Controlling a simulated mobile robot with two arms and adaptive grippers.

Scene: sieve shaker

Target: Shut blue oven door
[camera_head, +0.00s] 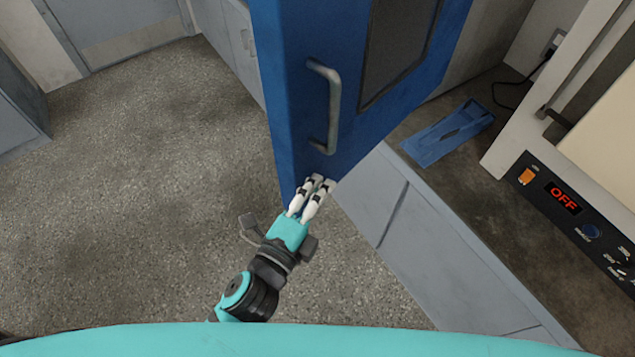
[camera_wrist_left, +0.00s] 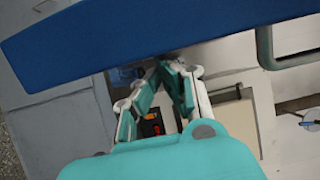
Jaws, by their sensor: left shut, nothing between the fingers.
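The blue oven door (camera_head: 298,110) stands at the top middle of the head view, jutting out past the counter edge over the floor. It has a grey bar handle (camera_head: 334,105) and a dark window (camera_head: 396,45). The oven body cannot be made out. My left gripper (camera_head: 321,182) is shut and empty, with its fingertips at the door's lower edge, below the handle. I cannot tell whether they touch. In the left wrist view, the door (camera_wrist_left: 150,42) crosses the top as a blue band, with the handle (camera_wrist_left: 266,45) at right. My right gripper is not in view.
A grey counter (camera_head: 500,210) runs along the right. A blue flat tray-like object (camera_head: 450,133) lies on it. A white device with a black control panel (camera_head: 580,222) reading OFF stands at far right. The floor (camera_head: 140,200) at left is clear; grey cabinets stand behind.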

